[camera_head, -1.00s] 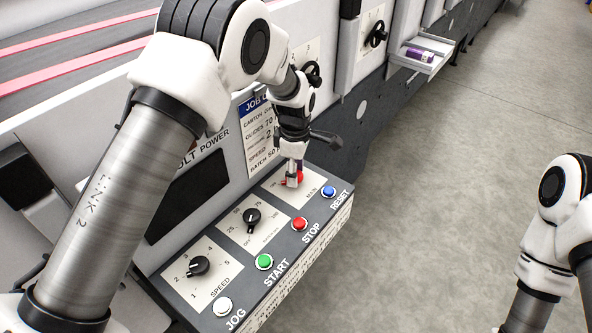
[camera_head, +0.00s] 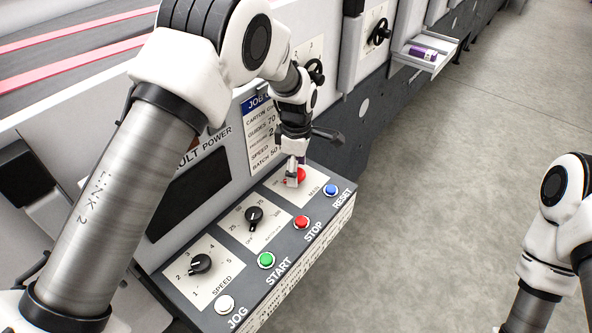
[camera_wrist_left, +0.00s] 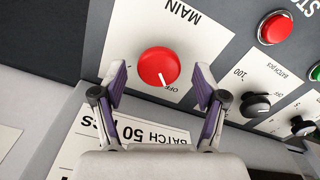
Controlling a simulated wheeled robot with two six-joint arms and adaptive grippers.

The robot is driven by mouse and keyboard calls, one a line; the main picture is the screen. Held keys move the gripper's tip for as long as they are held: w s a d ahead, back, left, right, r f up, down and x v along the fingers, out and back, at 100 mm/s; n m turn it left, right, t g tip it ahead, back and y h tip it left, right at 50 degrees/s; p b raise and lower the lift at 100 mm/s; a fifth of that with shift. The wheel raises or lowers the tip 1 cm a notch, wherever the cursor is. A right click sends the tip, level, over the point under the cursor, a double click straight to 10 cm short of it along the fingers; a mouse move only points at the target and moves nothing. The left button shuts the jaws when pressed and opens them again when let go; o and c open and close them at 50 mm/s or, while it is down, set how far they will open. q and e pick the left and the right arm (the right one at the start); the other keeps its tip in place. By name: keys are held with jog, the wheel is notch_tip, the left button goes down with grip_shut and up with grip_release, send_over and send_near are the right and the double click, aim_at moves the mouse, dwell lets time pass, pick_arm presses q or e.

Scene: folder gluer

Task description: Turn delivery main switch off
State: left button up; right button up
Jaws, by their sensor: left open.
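The delivery main switch is a round red knob (camera_wrist_left: 158,67) on a white plate marked MAIN. In the left wrist view its white pointer mark points to the OFF label. The knob (camera_head: 300,174) also shows in the head view, partly hidden by my left gripper (camera_head: 293,179). My left gripper (camera_wrist_left: 160,76) is open, with one finger to each side of the knob in the wrist view. I see no finger clearly touching it. My right arm is at the right edge of the head view; its gripper is out of frame.
The sloping panel also carries a blue RESET button (camera_head: 330,190), red STOP button (camera_head: 302,222), green START button (camera_head: 266,260), white JOG button (camera_head: 225,304) and two black dials (camera_head: 254,215). A job card (camera_head: 258,135) is behind the gripper. Floor at right is clear.

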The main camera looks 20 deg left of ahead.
pick_arm(q)
notch_tip(320, 180, up, 11)
jog(key=shift+a, duration=0.15)
dwell(0.4)
